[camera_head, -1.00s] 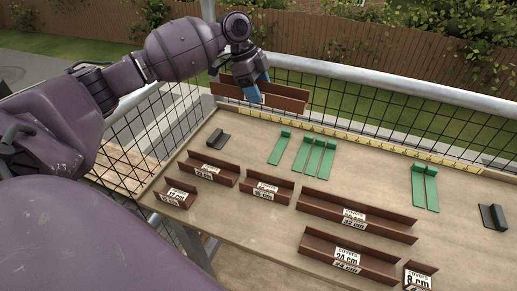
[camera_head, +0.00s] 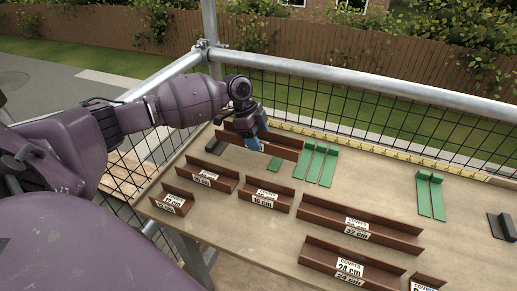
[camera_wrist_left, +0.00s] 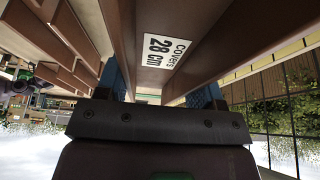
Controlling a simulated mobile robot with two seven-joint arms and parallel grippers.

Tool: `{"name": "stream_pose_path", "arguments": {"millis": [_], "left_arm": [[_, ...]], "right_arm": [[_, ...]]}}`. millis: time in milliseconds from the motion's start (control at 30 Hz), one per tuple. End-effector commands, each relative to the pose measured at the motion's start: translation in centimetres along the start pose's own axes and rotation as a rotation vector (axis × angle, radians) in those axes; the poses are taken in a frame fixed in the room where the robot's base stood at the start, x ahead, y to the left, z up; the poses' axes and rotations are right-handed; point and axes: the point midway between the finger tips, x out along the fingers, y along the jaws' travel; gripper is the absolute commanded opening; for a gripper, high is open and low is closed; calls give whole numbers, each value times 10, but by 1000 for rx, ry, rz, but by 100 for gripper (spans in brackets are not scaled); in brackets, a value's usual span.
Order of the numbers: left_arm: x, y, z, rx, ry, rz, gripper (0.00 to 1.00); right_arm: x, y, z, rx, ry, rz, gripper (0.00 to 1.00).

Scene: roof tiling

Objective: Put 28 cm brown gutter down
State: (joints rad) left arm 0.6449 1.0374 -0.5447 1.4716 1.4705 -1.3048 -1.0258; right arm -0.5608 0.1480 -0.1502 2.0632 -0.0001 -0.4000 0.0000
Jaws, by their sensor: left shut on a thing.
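The 28 cm brown gutter (camera_head: 282,147) is held over the back left of the table. Its label reading "COVERS 28 cm" faces the left wrist view, where the gutter (camera_wrist_left: 192,25) fills the upper middle. My left gripper (camera_head: 254,143) is shut on it, with blue fingertips on either side. I cannot tell how large the gap between gutter and table is. My right gripper is not in view.
Several brown gutters, including the 32 cm one (camera_head: 340,222), lie on the table's near side. Green pieces (camera_head: 316,165) stand right of the held gutter. A yellow measuring strip (camera_head: 370,146) runs along the back edge. A dark bracket (camera_head: 214,147) lies left.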

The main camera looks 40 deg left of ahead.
Motion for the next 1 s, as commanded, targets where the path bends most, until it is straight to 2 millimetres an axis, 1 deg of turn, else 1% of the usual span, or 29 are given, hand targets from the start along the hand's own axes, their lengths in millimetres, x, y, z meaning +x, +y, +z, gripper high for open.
{"name": "stream_pose_path", "arguments": {"millis": [33,100,200,267,567,833,867,1000], "left_arm": [[10,1,4,-2,0,5,33],[22,1,9,-2,-1,6,33],[36,1,14,-2,-1,5,33],[40,1,17,-2,-1,4,33],[41,0,17,0,-1,1,33],[48,0,20,0,0,2,33],[48,0,20,0,-1,2,66],[47,0,20,0,-1,2,87]], "right_arm": [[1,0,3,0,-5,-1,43],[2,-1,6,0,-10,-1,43],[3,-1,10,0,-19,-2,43],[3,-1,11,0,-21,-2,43],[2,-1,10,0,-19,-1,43],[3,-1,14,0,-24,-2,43],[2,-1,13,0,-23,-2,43],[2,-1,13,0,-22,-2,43]]}}
